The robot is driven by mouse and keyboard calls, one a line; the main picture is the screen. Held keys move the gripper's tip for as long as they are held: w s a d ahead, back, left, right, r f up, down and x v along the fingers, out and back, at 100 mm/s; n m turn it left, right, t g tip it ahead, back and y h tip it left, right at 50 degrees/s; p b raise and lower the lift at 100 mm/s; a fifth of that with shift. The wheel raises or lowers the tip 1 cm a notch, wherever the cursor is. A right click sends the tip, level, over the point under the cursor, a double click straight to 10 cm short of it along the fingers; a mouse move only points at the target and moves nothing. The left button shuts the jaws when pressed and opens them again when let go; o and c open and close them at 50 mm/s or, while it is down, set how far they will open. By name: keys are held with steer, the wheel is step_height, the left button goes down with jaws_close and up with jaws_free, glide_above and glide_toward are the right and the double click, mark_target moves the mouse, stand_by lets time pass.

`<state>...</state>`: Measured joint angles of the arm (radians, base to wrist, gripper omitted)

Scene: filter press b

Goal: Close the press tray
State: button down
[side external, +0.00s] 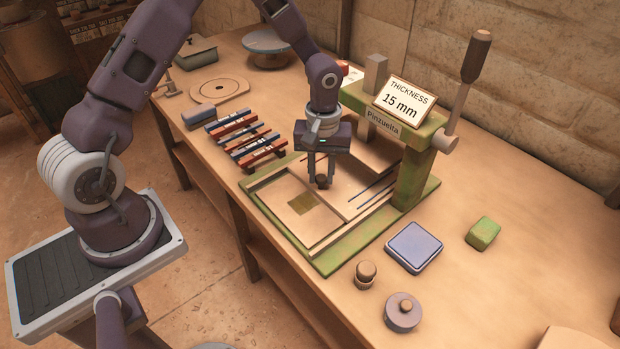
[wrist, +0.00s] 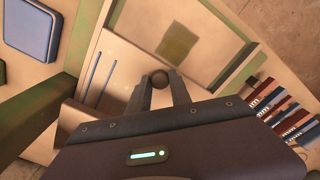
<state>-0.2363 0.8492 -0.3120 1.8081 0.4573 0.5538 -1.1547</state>
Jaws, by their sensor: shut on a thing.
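The press tray (side external: 282,196) is a pale wooden panel with an olive square on it, lying out in front of the press on its green base. In the wrist view the tray (wrist: 138,58) lies beyond my fingertips. My gripper (side external: 321,180) points down at the tray's edge nearest the press. Its fingers are shut on a small dark round knob (wrist: 160,78), between the fingertips in the wrist view. The press (side external: 408,178) has a green frame with a sign reading "THICKNESS 15 mm" and a raised lever (side external: 468,85). Most of the knob is hidden by the fingers.
A rack of dark red and blue bars (side external: 243,140) stands left of the base. A blue square pad (side external: 414,247), a green block (side external: 483,233), a wooden knob piece (side external: 365,273) and a round grey weight (side external: 403,312) lie to the right. The front right table is mostly clear.

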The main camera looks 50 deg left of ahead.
steer(key=shift+w, duration=0.45)
steer(key=c, duration=1.2)
jaws_free()
steer(key=shift+o, duration=0.2)
